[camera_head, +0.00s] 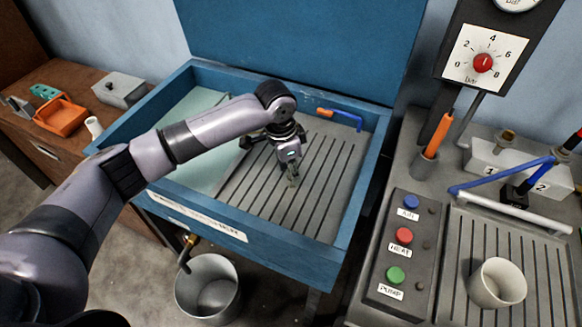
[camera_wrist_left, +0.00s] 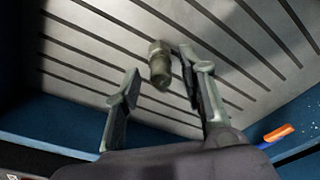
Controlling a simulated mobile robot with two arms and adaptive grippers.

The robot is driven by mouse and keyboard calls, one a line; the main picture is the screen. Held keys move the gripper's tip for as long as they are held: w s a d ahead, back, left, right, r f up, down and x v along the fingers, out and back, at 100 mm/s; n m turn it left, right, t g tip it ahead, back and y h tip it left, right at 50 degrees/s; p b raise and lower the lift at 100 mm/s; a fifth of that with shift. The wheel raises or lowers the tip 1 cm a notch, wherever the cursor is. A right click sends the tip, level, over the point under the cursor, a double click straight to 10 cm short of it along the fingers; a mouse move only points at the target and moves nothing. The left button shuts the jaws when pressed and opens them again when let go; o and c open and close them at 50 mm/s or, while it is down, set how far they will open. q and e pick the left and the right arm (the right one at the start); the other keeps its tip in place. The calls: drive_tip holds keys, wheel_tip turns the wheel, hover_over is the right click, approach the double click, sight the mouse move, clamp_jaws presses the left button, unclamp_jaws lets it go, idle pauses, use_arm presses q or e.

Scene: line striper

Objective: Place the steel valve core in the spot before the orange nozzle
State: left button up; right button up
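The valve core, a small dull brass-grey stepped cylinder (camera_wrist_left: 160,65), shows in the left wrist view over the slatted tray floor. It is between and slightly beyond my left gripper's fingertips, closer to the right finger, with a gap to the left finger. My left gripper (camera_wrist_left: 167,78) is open. In the head view my left gripper (camera_head: 291,177) points down over the slatted part of the blue tray; the core is hard to separate from the fingers there. An orange-tipped blue tool (camera_head: 324,112) lies at the tray's back right; its orange end (camera_wrist_left: 278,133) shows in the wrist view. My right gripper is not in view.
The blue tray (camera_head: 280,249) has raised walls and an upright lid behind. A bench at right carries buttons (camera_head: 403,236), a white cup (camera_head: 497,283), an orange rod in a holder (camera_head: 438,134) and a gauge (camera_head: 483,62). A bucket (camera_head: 207,289) stands below.

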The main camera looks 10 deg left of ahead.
use_arm(q)
drive_tip(key=shift+r, duration=0.15)
wheel_tip(320, 180, up, 12)
drive_tip(key=s+a+b, duration=0.1)
drive_tip(key=shift+a, duration=0.25)
idle(1.5)
